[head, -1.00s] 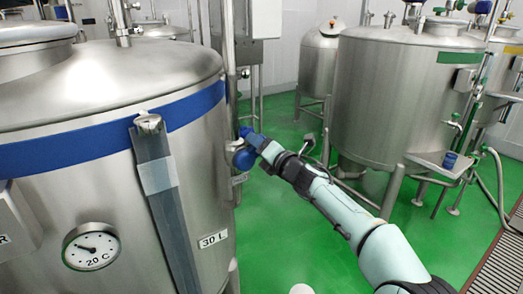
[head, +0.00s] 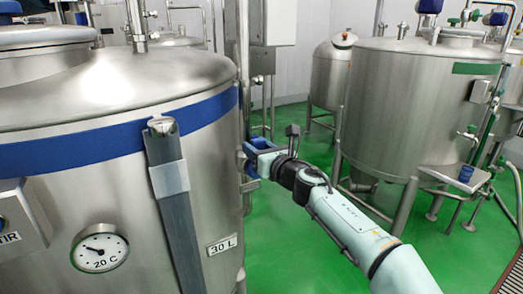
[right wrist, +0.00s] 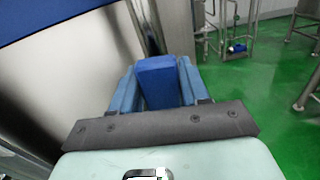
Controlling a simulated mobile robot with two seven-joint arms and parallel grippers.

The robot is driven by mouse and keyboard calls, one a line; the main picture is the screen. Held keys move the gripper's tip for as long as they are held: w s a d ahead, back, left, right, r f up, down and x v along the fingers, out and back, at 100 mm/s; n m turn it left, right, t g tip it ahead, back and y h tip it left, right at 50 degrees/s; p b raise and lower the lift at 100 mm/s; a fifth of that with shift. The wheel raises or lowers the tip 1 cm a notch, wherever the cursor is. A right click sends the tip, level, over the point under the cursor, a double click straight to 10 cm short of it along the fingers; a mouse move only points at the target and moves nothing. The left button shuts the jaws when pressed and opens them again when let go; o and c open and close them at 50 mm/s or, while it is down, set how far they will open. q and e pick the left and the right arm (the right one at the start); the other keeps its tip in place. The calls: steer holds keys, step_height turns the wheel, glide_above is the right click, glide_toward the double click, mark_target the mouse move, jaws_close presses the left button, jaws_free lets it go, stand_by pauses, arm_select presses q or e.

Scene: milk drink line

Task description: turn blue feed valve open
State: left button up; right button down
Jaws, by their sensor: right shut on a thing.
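The blue feed valve's handle (right wrist: 158,82) is a flat blue block in the right wrist view. It lies between the two blue fingers of my right gripper (right wrist: 157,88), which is shut on it. In the head view, my right gripper (head: 251,160) is at the right side of the large steel tank (head: 110,190) with the blue band. There the fingers and wrist largely hide the valve, and its exact angle cannot be told. My left gripper is not in view.
A vertical steel pipe (head: 244,60) rises behind the valve. Green floor (head: 285,235) lies open beneath my right arm.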

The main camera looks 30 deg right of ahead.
steer(key=shift+a+n, duration=0.2)
steer(key=shift+n, duration=0.3)
steer(key=c, duration=0.6)
jaws_free()
steer(key=shift+c, duration=0.2)
steer(key=s+b, duration=0.2)
steer(key=s, duration=1.1)
steer(key=shift+s+d, duration=0.2)
steer(key=shift+d, duration=0.25)
